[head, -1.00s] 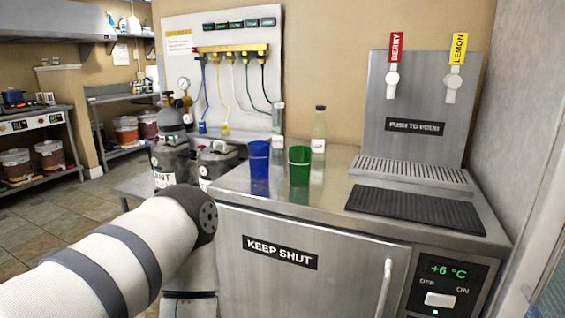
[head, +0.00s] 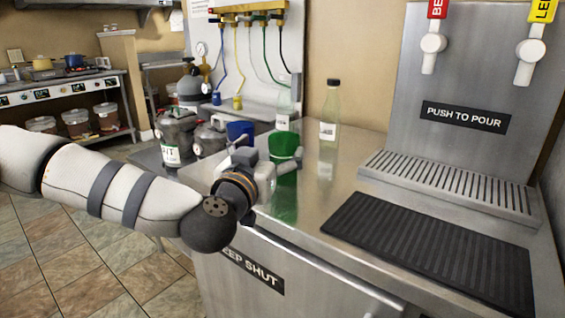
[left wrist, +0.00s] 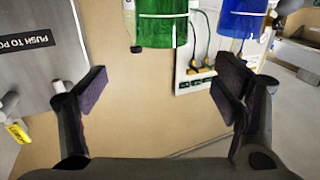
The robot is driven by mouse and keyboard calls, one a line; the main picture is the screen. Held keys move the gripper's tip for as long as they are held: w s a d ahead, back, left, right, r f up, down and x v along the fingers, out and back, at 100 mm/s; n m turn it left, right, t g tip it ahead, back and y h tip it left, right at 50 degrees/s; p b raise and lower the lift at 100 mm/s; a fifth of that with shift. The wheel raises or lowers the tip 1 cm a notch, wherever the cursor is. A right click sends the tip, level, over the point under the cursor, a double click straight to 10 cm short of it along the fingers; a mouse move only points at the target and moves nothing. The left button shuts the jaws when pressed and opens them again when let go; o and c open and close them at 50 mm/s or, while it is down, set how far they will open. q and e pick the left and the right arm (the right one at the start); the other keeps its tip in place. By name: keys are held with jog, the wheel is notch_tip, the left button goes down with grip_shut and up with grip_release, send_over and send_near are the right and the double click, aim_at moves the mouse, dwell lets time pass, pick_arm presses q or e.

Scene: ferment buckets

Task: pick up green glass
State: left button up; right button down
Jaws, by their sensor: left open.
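The green glass (head: 285,143) stands on the steel counter, with my left gripper (head: 264,156) close in front of it and partly covering its lower part. In the left wrist view the green glass (left wrist: 162,24) is at the top, beyond the open fingers of the left gripper (left wrist: 163,88). Nothing is between the fingers. The blue glass (head: 240,131) stands just left of the green one, partly behind the gripper; it also shows at the top right of the left wrist view (left wrist: 243,18). My right gripper is not in view.
A clear bottle with a dark cap (head: 330,112) and another clear bottle (head: 283,105) stand behind the glasses. The drink dispenser (head: 465,75) and black drip mat (head: 430,250) are to the right. Metal kegs (head: 176,138) stand left of the counter.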

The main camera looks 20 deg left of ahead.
aim_at(288, 134)
pick_arm(q)
jog(key=w, duration=0.3)
jog(key=w+f+b, duration=0.1)
jog(key=w, duration=0.6)
jog(key=shift+a+f+b, duration=0.2)
jog(key=shift+f+b, duration=0.1)
jog(key=shift+f, duration=0.05)
jog(key=shift+w+r, duration=0.1)
jog(key=shift+w, duration=0.05)
jog(key=shift+r, duration=0.1)
jog(key=shift+c, duration=0.4)
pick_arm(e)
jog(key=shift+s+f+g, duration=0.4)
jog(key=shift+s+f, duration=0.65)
pick_arm(q)
jog(key=c, duration=1.7)
